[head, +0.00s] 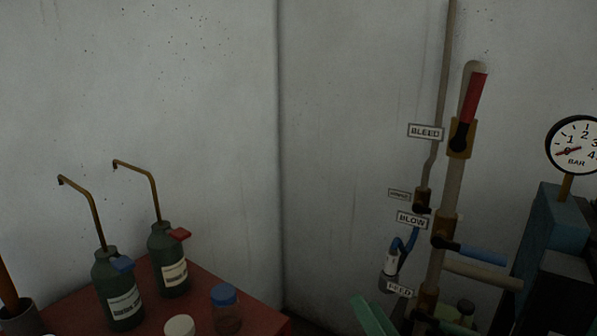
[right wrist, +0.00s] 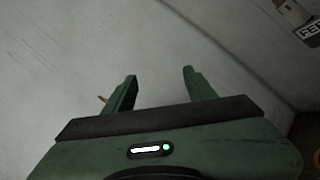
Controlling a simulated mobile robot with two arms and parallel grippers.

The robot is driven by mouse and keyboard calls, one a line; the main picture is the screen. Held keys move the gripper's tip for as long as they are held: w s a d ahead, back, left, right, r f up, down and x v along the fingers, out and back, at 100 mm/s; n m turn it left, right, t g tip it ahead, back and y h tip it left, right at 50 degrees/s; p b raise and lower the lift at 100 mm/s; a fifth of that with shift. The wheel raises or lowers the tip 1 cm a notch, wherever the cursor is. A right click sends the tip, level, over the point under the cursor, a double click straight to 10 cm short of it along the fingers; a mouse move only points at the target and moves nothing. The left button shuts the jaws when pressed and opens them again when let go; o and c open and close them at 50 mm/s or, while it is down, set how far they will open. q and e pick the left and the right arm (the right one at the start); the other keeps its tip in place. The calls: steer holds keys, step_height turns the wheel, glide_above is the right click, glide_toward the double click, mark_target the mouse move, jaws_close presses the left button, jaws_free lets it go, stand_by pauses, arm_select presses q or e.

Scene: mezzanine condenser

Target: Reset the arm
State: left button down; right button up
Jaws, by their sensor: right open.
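My right gripper (right wrist: 160,90) is open and empty in the right wrist view, its two green fingers apart in front of a pale wall. In the head view a green part of it (head: 372,316) shows at the bottom edge, left of the pipework. The rest of my right arm is hidden below the picture. My left gripper is not in view.
A red bench (head: 262,312) at lower left bears two dark bottles (head: 120,290) with bent spouts and a blue-capped jar (head: 226,311). Pipes with a red lever (head: 475,98), a blue lever (head: 482,254) and a pressure gauge (head: 574,146) stand at right. The middle wall is bare.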

steer(key=s+d+f+m+g+h, duration=0.3)
steer(key=d+f+m+h, duration=0.3)
steer(key=m, duration=0.4)
steer(key=s+d+f+m+g+h, duration=0.3)
steer(key=d+f+m+h, duration=0.1)
steer(key=f+m, duration=0.5)
steer(key=s+a+f+m+g+y, duration=0.1)
steer(key=s+f+m+g, duration=0.4)
steer(key=s, duration=0.5)
steer(key=s+a+f+m+g+y, duration=0.1)
steer(key=s+f+m+g, duration=0.45)
steer(key=s, duration=0.45)
step_height(320, 180, down, 24)
steer(key=p, duration=0.2)
steer(key=s+d+f+g, duration=0.2)
steer(key=s+f, duration=1.4)
steer(key=s, duration=0.2)
steer(key=shift+s+d+p, duration=0.15)
steer(key=shift+d+p, duration=0.15)
steer(key=shift+p, duration=0.15)
